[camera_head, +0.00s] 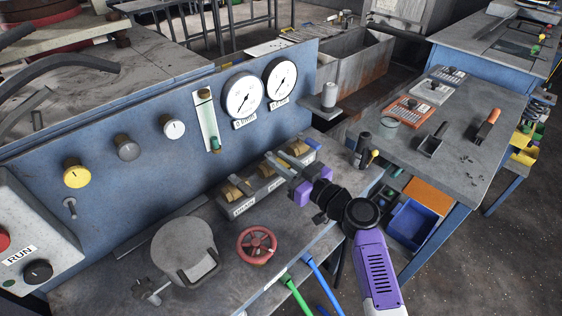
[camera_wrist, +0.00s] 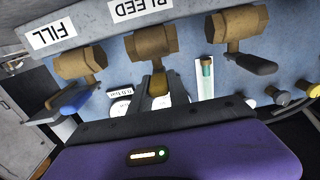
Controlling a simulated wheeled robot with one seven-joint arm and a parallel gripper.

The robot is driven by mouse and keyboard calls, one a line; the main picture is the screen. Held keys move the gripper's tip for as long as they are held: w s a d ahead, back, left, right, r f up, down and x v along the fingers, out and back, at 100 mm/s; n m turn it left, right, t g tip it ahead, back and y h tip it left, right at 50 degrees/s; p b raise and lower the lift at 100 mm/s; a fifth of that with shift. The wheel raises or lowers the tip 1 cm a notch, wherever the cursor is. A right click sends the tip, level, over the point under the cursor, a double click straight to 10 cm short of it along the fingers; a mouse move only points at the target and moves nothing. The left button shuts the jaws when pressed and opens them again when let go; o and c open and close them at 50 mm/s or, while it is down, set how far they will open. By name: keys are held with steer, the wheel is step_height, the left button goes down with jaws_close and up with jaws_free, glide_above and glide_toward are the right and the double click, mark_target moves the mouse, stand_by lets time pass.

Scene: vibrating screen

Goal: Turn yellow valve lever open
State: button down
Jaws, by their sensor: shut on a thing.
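The yellow valve lever (camera_wrist: 160,87) shows between my fingers in the wrist view, below the middle brass valve (camera_wrist: 152,44) beside the BLEED label. My gripper (camera_wrist: 159,80) is shut on this lever, and the fingers cover most of it. In the head view my gripper (camera_head: 283,160) reaches from the right over the valve block (camera_head: 262,198); the yellow lever cannot be made out there. The lever points from its valve toward my palm in the wrist view.
A valve with a blue lever (camera_wrist: 75,102) sits beside FILL, and one with a black lever (camera_wrist: 255,64) is on the other side. A red handwheel (camera_head: 257,245) and a grey lidded cylinder (camera_head: 184,248) stand nearby. Two gauges (camera_head: 243,95) are on the blue panel behind.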

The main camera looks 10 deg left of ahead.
steer(key=shift+f+b, duration=0.2)
steer(key=shift+b, duration=0.15)
steer(key=shift+w+b, duration=0.15)
steer(key=shift+b, duration=0.45)
steer(key=n+g+y+b, duration=0.1)
steer(key=b, duration=0.2)
steer(key=shift+w+d+g, duration=0.15)
steer(key=shift+g, duration=0.25)
steer(key=n+g+b, duration=0.1)
steer(key=b, duration=0.3)
steer(key=n+g+y+b, duration=0.1)
steer(key=b, duration=0.3)
steer(key=shift+w+d+g+y+b, duration=0.15)
steer(key=shift+w+g+y+b, duration=0.15)
steer(key=shift+w+g, duration=0.1)
steer(key=n+g+b, duration=0.1)
steer(key=b, duration=0.2)
steer(key=shift+w, duration=0.15)
steer(key=shift+r+n+g+y+b, duration=0.2)
steer(key=shift+n+g+y+b, duration=0.1)
steer(key=shift+g+b, duration=0.15)
steer(key=c, duration=1.2)
jaws_free()
steer(key=shift+c, duration=0.2)
